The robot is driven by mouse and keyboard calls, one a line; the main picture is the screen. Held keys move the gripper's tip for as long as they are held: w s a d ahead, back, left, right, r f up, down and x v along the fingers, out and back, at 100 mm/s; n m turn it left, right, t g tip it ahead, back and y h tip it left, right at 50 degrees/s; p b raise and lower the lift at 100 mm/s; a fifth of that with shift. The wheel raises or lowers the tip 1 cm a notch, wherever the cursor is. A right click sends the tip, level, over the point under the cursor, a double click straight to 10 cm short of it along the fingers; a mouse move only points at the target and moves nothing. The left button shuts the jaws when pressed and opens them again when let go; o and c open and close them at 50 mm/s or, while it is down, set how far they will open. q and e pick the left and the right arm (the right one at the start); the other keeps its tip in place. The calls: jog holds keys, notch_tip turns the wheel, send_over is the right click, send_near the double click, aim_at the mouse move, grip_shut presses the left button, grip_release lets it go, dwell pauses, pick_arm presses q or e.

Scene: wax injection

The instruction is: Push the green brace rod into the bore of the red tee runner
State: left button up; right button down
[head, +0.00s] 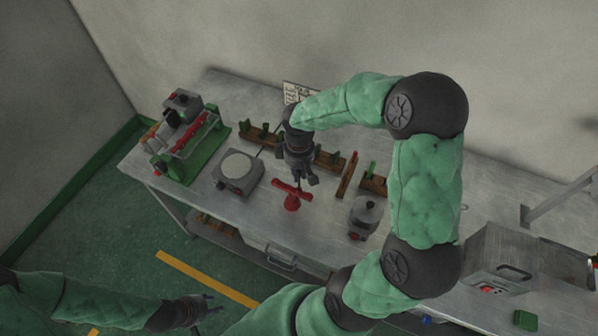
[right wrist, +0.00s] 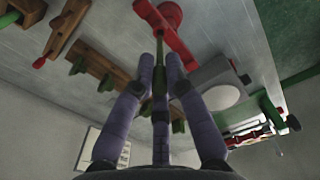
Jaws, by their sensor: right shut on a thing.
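The red tee runner (head: 291,202) stands on the grey table, its bar raised over a round base; it also shows in the right wrist view (right wrist: 178,45). My right gripper (head: 299,178) is just above and behind the runner. In the right wrist view its fingers (right wrist: 160,65) are closed around the thin green brace rod (right wrist: 159,82). The rod's far end points at the runner's bar and overlaps it in the picture; I cannot tell whether it is inside the bore. My left gripper (head: 204,307) is open and empty, away from the table at the lower left.
A grey block with a round pale plate (head: 239,168) stands left of the runner, and a grey pot (head: 365,213) stands to its right. Wooden racks (head: 330,162) line the back. A green-based fixture (head: 186,150) is at the far left. The table front near the runner is clear.

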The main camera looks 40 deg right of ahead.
aim_at(299, 187)
jog(key=shift+f+b, duration=1.15)
jog(key=shift+f, duration=0.4)
jog(key=c, duration=1.2)
grip_release()
notch_tip(299, 187, up, 12)
jog(key=shift+r, duration=0.1)
